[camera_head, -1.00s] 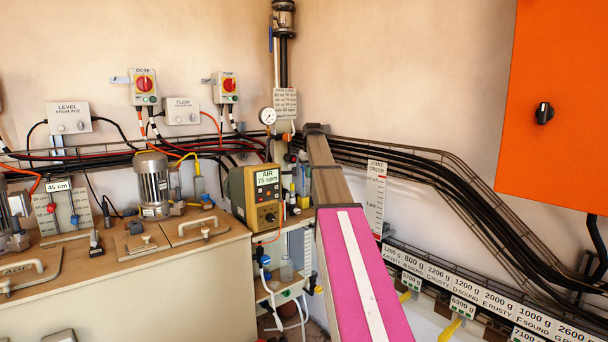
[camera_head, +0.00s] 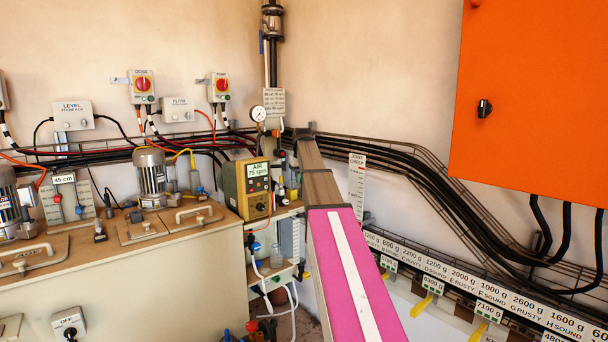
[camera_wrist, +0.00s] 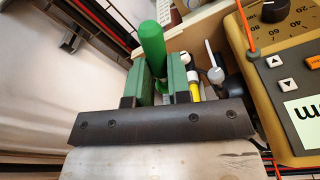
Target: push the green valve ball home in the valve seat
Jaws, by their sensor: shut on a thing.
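In the wrist view my gripper (camera_wrist: 160,78) has two green fingers on a dark bolted bar. It is shut on a green round-ended rod (camera_wrist: 152,42), which stands up beyond the fingertips. I cannot tell whether this rod belongs to the valve ball. No separate green ball or valve seat can be made out in either view. The tan instrument (camera_wrist: 285,70) is close on the right of my gripper. In the head view the same instrument (camera_head: 229,186), marked AIR, stands left of my pink and brown arm, and my gripper cannot be made out there.
A shelf (camera_head: 277,215) with small bottles and tools lies beside the instrument. A cream tank (camera_head: 150,285) with lids and motors fills the left. Black cables (camera_head: 420,195) run along the right wall below an orange cabinet (camera_head: 530,100). A row of weight labels (camera_head: 480,285) is lower right.

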